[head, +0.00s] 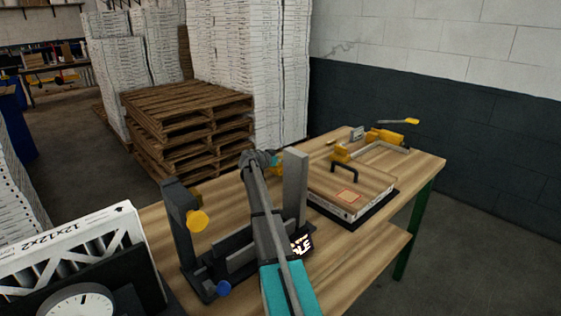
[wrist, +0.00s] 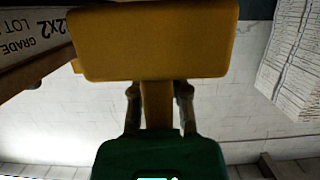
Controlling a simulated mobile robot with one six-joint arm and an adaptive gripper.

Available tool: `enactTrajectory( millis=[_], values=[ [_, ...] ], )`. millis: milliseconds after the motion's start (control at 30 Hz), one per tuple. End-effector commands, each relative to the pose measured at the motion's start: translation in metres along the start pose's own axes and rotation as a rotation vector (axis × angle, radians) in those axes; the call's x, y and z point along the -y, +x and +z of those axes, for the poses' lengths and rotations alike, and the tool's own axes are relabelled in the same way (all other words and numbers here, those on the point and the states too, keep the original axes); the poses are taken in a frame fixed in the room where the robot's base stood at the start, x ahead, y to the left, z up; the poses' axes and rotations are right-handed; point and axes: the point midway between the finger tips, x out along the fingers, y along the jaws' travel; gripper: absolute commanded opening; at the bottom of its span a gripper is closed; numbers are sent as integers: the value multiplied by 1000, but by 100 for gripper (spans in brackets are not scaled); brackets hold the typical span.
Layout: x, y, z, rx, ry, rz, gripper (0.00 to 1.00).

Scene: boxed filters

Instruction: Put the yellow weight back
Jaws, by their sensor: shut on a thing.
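The yellow weight (wrist: 155,42) is a wide block with rounded corners on a narrow yellow stem, large and close in the wrist view. My gripper (wrist: 158,95) is shut on the stem, one finger on each side, with the block beyond the fingertips. In the head view my arm reaches over the workbench, and its end is partly hidden behind an upright grey post (head: 295,185). A small yellow patch shows beside the post there; I cannot tell whether it is the weight. What lies beyond the block is hidden in the wrist view.
A dark fixture with a yellow knob (head: 197,220) stands beside my arm. A dial gauge (head: 80,305) is front left. Pallets (head: 185,120) stand behind the bench (head: 335,265).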

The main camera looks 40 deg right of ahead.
Motion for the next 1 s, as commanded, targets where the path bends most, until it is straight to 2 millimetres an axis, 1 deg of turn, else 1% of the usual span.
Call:
enactTrajectory(
  millis=[67,100,167,200,267,733,867,1000],
  values=[
    [-4,-1,3,6,-5,6,0],
    [-5,-1,4,9,-4,6,27],
    [-5,-1,4,9,-5,7,38],
    [-5,-1,5,10,-5,7,46],
    [-6,-1,5,10,-6,8,56],
    [-8,-3,5,11,-6,8,56],
    [-8,-4,0,10,-6,8,56],
    [-6,-6,-8,9,-5,7,56]
  ],
)
